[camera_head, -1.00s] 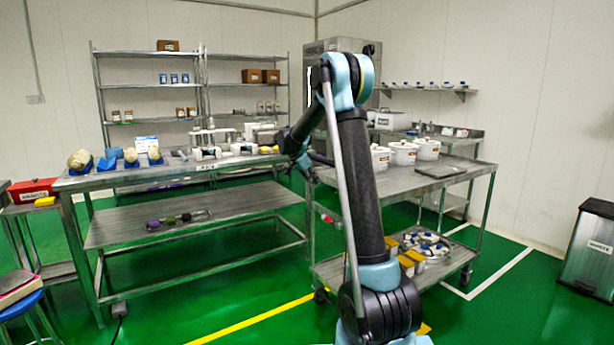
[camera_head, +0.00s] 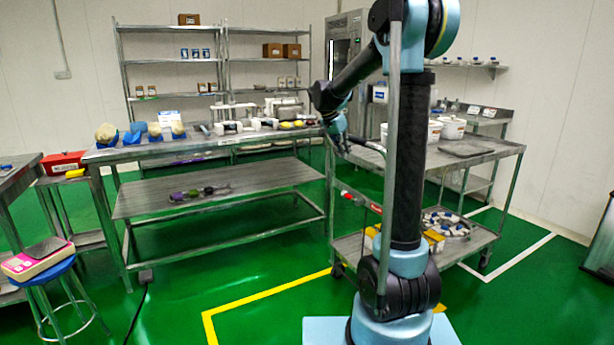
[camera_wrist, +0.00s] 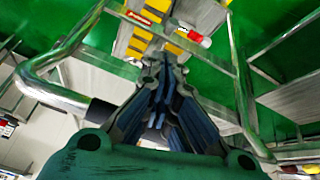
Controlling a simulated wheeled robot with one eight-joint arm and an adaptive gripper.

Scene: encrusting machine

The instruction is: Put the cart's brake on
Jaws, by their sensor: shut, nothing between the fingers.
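The steel cart (camera_head: 500,148) stands right of centre in the head view, partly hidden behind my arm. Its bent push handle (camera_wrist: 45,88) with a dark grip crosses the left of the wrist view. My gripper (camera_head: 342,142) is at the cart's left end, near top-shelf height. In the wrist view my gripper (camera_wrist: 160,65) has its fingers together and empty. A small red part (camera_head: 346,195) shows on the cart's left end below the gripper; I cannot tell whether it is the brake. A front caster (camera_head: 337,270) shows at floor level; no brake pedal can be made out.
A long steel table (camera_head: 215,147) with tools stands left of the cart, a narrow gap between them. White tubs (camera_head: 450,128) stand on the cart top and yellow-topped items (camera_head: 434,240) on its lower shelf. A stool (camera_head: 50,265) is at far left.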

